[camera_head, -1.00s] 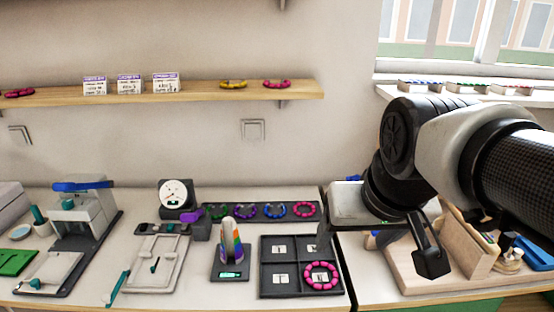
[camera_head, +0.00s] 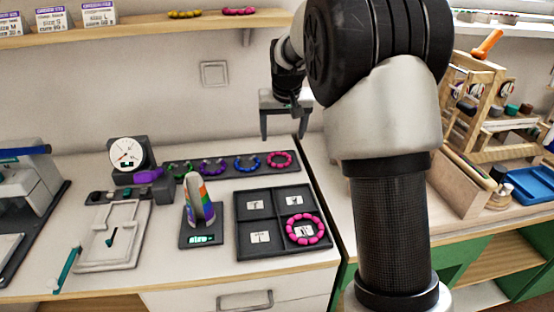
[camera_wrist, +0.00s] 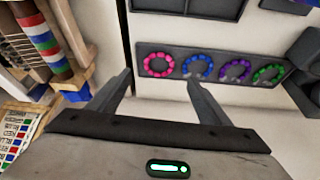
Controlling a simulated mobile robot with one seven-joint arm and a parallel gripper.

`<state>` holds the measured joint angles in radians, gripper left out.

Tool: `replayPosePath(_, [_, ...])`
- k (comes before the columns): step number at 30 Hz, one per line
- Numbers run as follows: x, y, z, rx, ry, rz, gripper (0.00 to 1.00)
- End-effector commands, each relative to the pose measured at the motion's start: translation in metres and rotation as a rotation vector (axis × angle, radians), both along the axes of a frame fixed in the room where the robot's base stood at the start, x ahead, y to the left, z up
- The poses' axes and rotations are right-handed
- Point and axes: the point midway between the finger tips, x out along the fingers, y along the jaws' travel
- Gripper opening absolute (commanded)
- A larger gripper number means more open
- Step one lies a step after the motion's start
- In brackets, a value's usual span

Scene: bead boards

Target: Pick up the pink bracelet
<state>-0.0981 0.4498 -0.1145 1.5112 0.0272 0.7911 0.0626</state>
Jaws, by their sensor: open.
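A pink bracelet (camera_head: 280,160) lies at the right end of the dark strip tray (camera_head: 228,168), beside blue (camera_head: 247,163), purple (camera_head: 211,167) and green bracelets. It also shows in the wrist view (camera_wrist: 145,67), at the left end of the strip. Another pink bracelet (camera_head: 305,229) lies in the front right compartment of the dark four-part tray (camera_head: 247,238). A third pink one (camera_head: 239,11) is on the wall shelf. My gripper (camera_head: 284,138) is open and empty, apparently above and behind the strip's pink end, fingers pointing down. In the wrist view my gripper (camera_wrist: 160,77) has its fingers apart.
A rainbow cone (camera_head: 200,205) stands left of the four-part tray. A dial gauge (camera_head: 127,153) stands at the strip's left end. A wooden rack (camera_head: 482,95) and blue tray (camera_head: 530,185) are on the right bench. A gap separates the two benches.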

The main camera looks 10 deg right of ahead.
Motion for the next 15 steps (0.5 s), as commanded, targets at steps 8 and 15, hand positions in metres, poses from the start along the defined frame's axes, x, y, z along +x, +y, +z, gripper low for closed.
replayPosePath(8, [0.023, -0.002, -0.061, 0.001, 0.003, -0.001, 0.72])
replayPosePath(15, [0.034, -0.003, -0.083, 0.000, 0.001, -0.001, 0.72])
